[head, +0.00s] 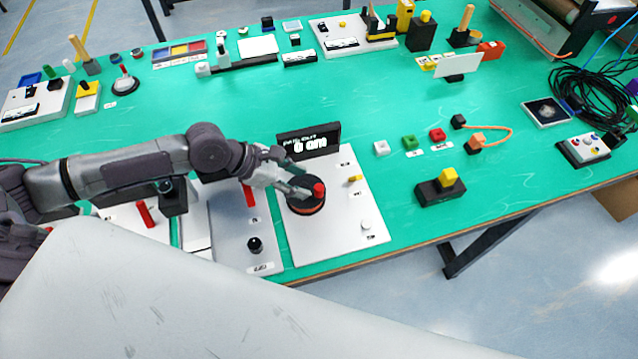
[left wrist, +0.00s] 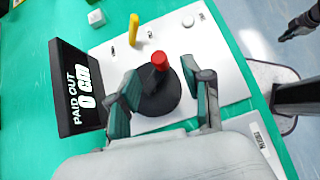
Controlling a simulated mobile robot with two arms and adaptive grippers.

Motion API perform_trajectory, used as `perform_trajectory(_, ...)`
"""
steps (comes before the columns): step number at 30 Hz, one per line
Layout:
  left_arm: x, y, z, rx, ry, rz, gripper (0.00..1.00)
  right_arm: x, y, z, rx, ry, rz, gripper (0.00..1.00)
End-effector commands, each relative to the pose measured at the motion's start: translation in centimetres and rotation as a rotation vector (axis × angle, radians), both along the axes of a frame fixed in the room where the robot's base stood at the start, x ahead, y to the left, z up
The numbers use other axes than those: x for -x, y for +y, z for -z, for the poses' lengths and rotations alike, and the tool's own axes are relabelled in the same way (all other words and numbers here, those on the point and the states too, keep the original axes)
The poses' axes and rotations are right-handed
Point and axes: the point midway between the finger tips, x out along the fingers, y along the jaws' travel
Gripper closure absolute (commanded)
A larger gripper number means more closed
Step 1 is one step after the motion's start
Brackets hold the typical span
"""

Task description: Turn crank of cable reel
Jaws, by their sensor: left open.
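The cable reel (head: 305,203) is a dark round drum with an orange-red band low on its side, on a white base plate (head: 345,230). A red crank knob (head: 318,189) stands up from its top. In the left wrist view, the red knob (left wrist: 160,61) and dark drum (left wrist: 160,95) lie between my fingers. My left gripper (head: 298,184) is open at the reel, its fingers on either side of the knob with visible gaps. A black display (head: 308,141) behind reads "PAID OUT 0 cm".
A yellow peg (head: 355,179) and a white round button (head: 366,225) are on the same plate. A grey panel with a black knob (head: 255,245) stands left of it. A black block with a yellow top (head: 440,187) is to the right.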

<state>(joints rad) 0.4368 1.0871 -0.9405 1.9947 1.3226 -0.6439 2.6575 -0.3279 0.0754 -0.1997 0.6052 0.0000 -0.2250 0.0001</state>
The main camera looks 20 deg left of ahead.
Motion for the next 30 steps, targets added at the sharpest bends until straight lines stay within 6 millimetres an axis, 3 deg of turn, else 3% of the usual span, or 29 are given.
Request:
perform_trajectory(3,-0.9,-1.7,1.6,0.003,0.000,0.001,0.50,-1.3,0.0,-0.4,-0.001,-0.018,0.000,1.00)
perform_trajectory(7,-1.5,-3.0,3.1,0.001,0.000,0.001,0.50,-4.0,0.1,-0.8,-0.004,-0.061,-0.001,1.00)
perform_trajectory(10,-1.9,-3.6,3.9,0.001,-0.002,0.001,0.50,-5.0,0.1,-0.9,-0.005,-0.076,-0.001,1.00)
perform_trajectory(22,-2.1,-4.1,4.6,-0.002,-0.001,0.002,0.50,-2.5,-0.3,-0.8,0.002,-0.037,-0.003,1.00)
perform_trajectory(23,-2.1,-4.1,4.6,-0.002,-0.001,0.002,0.52,-2.4,-0.3,-0.8,0.002,-0.036,-0.003,1.00)
perform_trajectory(30,-2.1,-4.1,4.6,-0.002,-0.001,0.002,0.92,-2.6,-0.3,-0.8,0.002,-0.038,-0.003,1.00)
